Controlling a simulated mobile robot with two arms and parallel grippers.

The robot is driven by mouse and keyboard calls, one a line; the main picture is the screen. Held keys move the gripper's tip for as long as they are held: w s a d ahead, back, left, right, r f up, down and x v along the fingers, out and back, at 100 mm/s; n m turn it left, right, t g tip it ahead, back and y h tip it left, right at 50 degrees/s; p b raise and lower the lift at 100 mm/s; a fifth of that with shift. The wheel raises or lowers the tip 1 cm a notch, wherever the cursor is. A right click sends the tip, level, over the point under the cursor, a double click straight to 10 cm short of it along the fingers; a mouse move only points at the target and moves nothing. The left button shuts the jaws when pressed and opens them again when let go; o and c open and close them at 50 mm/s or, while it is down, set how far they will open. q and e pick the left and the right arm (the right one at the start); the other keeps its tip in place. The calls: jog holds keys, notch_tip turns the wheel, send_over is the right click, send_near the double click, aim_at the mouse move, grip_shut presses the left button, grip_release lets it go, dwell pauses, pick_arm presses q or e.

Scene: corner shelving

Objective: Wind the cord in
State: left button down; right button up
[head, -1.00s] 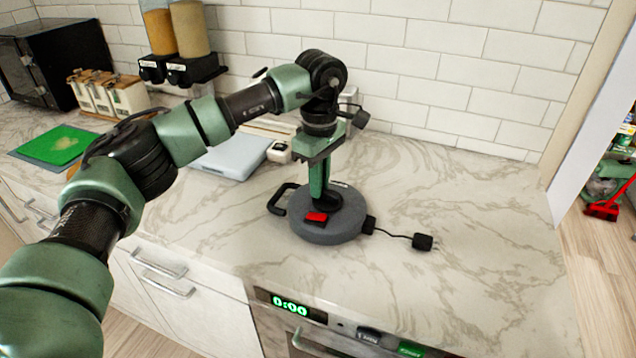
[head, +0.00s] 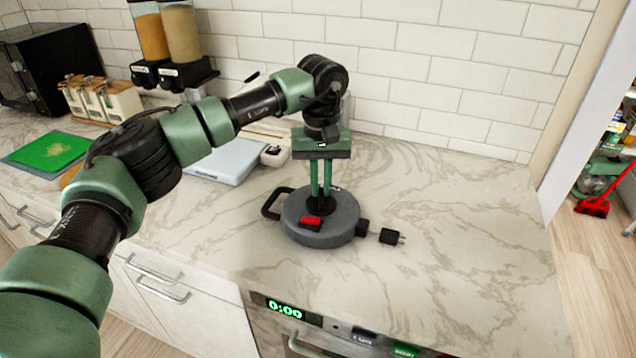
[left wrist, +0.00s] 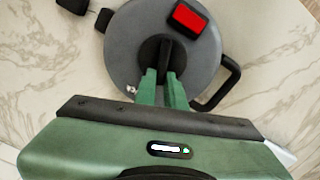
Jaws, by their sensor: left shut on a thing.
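The cord reel is a round grey disc (head: 337,229) lying flat on the marble counter, with a black side handle, a red switch (head: 311,222) and a dark knob (head: 319,205) at its middle. Its black plug (head: 391,237) lies on the counter just right of the reel, with only a very short bit of cord showing. My left gripper (head: 320,196) points down over the reel and is shut on the knob. The left wrist view shows its green fingers (left wrist: 163,88) on the dark knob (left wrist: 165,52). My right gripper is not in view.
A white scale-like slab (head: 226,160) lies behind and left of the reel. A green board (head: 50,150), jars (head: 103,100) and grain dispensers (head: 168,45) stand farther left. The oven front (head: 330,325) is below the counter edge.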

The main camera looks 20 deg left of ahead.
pick_arm(q)
jog(key=shift+d+m, duration=0.25)
jog(key=shift+m, duration=0.8)
jog(key=shift+d+m, duration=0.2)
jog(key=shift+m, duration=0.85)
jog(key=c, duration=1.5)
grip_release()
notch_tip(320, 180, up, 8)
jog(key=shift+f+b, duration=0.1)
jog(key=shift+b, duration=0.3)
